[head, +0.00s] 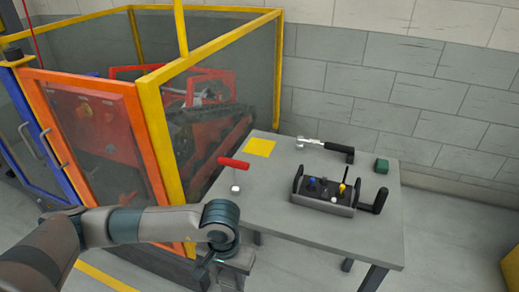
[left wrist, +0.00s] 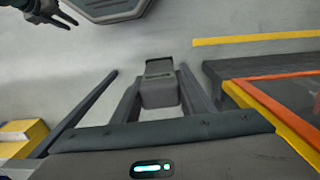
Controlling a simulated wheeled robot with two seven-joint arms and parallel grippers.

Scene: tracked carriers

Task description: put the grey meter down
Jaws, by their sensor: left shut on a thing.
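The grey meter (left wrist: 160,88) is a small boxy grey thing between the two fingers of my left gripper (left wrist: 158,98) in the left wrist view. The gripper is shut on it, with bare floor behind it. My right gripper (left wrist: 62,16) shows at the top left of the left wrist view. Its fingers look apart and empty.
A fenced cell with an orange-framed door (head: 100,120) stands left. The table's front is clear.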

